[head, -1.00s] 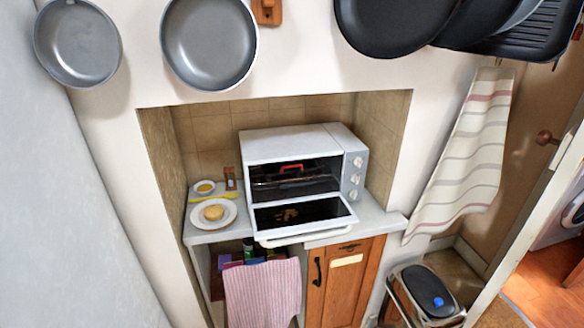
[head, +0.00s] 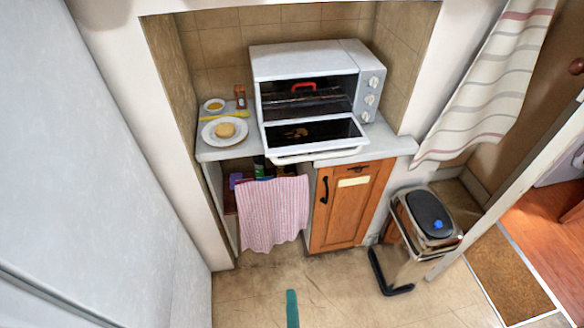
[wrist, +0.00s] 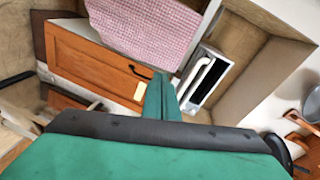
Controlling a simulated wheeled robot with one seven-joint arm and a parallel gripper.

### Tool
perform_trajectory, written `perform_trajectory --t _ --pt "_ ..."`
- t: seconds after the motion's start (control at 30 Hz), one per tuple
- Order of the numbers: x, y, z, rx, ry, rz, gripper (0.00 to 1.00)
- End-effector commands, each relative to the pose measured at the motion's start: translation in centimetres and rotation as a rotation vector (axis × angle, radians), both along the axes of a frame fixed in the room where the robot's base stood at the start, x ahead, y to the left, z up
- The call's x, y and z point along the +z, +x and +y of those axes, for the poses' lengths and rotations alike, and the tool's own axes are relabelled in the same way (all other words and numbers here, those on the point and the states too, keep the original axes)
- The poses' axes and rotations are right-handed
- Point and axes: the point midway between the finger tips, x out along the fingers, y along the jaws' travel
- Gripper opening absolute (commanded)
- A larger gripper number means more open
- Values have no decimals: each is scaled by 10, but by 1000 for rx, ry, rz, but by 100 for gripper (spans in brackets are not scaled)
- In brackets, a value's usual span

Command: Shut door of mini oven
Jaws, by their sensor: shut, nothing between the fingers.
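The white mini oven (head: 305,62) stands on the counter in the tiled alcove. Its door (head: 350,140) is folded down open, about level, with the white handle (head: 305,156) at its front edge. Dark racks and a red item show inside. In the wrist view the open door (wrist: 212,84) and its handle (wrist: 197,76) are tilted, to the right of my gripper (wrist: 163,80). My gripper's green fingers are together and empty. In the head view my gripper (head: 292,293) shows at the bottom, in front of the cabinet and apart from the oven.
A plate with a bun (head: 225,129), a small bowl (head: 214,105) and a small brown jar (head: 239,96) are left of the oven. A pink striped cloth (head: 272,212) hangs below the counter beside a wooden cabinet door (head: 350,205). A pedal bin (head: 425,220) stands right. Floor in front is clear.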

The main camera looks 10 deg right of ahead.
Motion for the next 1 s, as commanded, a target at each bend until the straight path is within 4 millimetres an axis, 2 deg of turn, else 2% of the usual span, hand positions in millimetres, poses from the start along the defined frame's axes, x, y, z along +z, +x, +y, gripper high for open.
perform_trajectory --t 0.03,0.27,0.47,0.6,0.7,0.8,1.0 --pt "1 20 -4 -15 108 -28 0" --pt "13 100 -20 -45 659 -138 0" --pt "44 171 -35 -12 1138 -226 0" --pt "75 216 -46 44 1454 -270 0" --pt "96 239 -51 89 1631 -285 0" --pt "112 254 -56 123 1754 -291 0" --pt "124 267 -59 152 1847 -291 0"
